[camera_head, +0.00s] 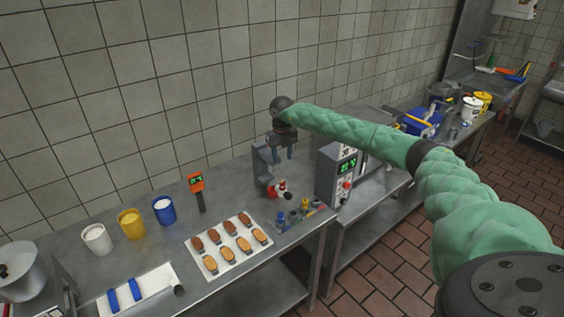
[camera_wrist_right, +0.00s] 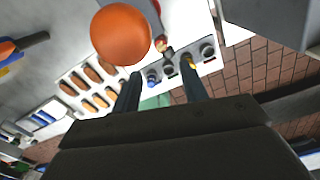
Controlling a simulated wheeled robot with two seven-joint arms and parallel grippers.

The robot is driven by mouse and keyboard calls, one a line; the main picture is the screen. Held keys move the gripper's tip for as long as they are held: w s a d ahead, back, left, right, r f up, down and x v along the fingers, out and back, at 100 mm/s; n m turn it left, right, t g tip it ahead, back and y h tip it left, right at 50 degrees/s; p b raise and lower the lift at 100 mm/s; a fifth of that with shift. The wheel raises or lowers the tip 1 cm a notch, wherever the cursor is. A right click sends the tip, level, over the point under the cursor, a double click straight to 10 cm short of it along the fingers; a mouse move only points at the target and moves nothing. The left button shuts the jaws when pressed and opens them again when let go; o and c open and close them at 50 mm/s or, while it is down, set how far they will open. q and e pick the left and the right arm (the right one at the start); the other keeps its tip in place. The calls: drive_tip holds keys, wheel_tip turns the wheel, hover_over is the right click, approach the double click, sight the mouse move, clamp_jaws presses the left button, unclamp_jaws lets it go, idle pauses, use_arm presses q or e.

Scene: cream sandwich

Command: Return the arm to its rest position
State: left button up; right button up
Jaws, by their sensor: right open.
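My right arm, in a green sleeve, reaches in from the right in the head view. Its dark gripper (camera_head: 283,157) points down above the table, over a small grey stand (camera_head: 262,172). In the right wrist view the two fingers of the right gripper (camera_wrist_right: 162,88) are apart, with nothing between them. A round orange thing (camera_wrist_right: 120,35) is close to that camera, beyond the fingers; I cannot tell what it belongs to. My left gripper is not in view.
The steel table (camera_head: 150,258) holds a white tray of oblong pastries (camera_head: 238,245), white (camera_head: 96,240), yellow (camera_head: 131,224) and blue (camera_head: 164,210) cups, and an orange-topped device (camera_head: 197,190). A boxy machine with a green display (camera_head: 346,166) stands right of the gripper. A tiled wall is behind.

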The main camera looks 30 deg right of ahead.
drive_tip(key=shift+d+r, duration=0.1)
drive_tip(key=shift+r, duration=0.25)
